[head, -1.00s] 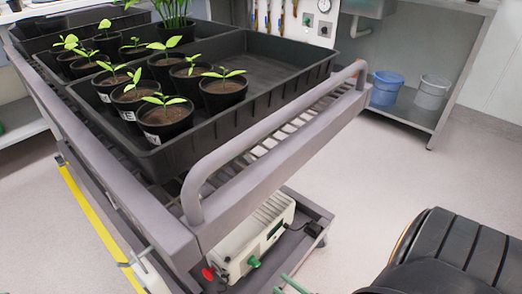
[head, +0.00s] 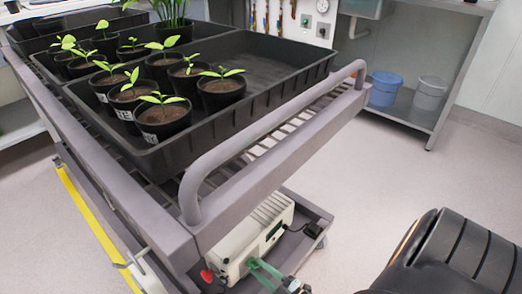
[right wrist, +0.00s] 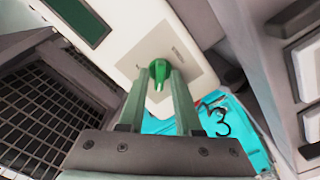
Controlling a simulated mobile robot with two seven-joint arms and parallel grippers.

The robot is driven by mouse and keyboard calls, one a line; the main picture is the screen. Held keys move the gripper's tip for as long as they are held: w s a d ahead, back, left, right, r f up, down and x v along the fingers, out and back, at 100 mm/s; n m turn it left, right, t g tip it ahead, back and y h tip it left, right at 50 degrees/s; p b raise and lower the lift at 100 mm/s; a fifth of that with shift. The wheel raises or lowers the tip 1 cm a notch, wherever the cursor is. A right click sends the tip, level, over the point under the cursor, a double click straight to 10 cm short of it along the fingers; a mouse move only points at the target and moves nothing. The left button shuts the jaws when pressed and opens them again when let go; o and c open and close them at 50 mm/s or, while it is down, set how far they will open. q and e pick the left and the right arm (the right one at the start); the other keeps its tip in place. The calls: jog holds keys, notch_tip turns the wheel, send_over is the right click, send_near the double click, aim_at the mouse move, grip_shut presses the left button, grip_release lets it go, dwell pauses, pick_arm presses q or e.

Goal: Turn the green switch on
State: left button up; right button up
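The green switch (right wrist: 158,70) is a small round knob with a narrow raised grip, on a pale panel of a white box (head: 255,236). The box sits on the cart's lower shelf. In the right wrist view, my right gripper (right wrist: 160,88) points straight at the switch. Its two green fingers stand apart, with their tips at either side of the knob; firm contact cannot be made out. In the head view, the right gripper (head: 259,266) is at the box's front and hides the switch. My left gripper is not in view.
A red knob (head: 207,275) sits at the box's left end. The grey cart's handle rail (head: 270,120) and upper deck, with a black tray (head: 285,60) of potted seedlings, overhang the box. Open floor (head: 400,180) lies to the right. Blue and grey buckets stand under a far bench.

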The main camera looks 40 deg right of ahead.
grip_shut()
dwell(0.5)
jog(key=m, duration=0.3)
jog(key=shift+m, duration=0.3)
jog(key=m, duration=0.3)
jog(key=shift+m, duration=0.3)
jog(key=m, duration=0.5)
jog(key=shift+s, duration=0.1)
jog(key=m, duration=0.5)
jog(key=shift+m, duration=0.3)
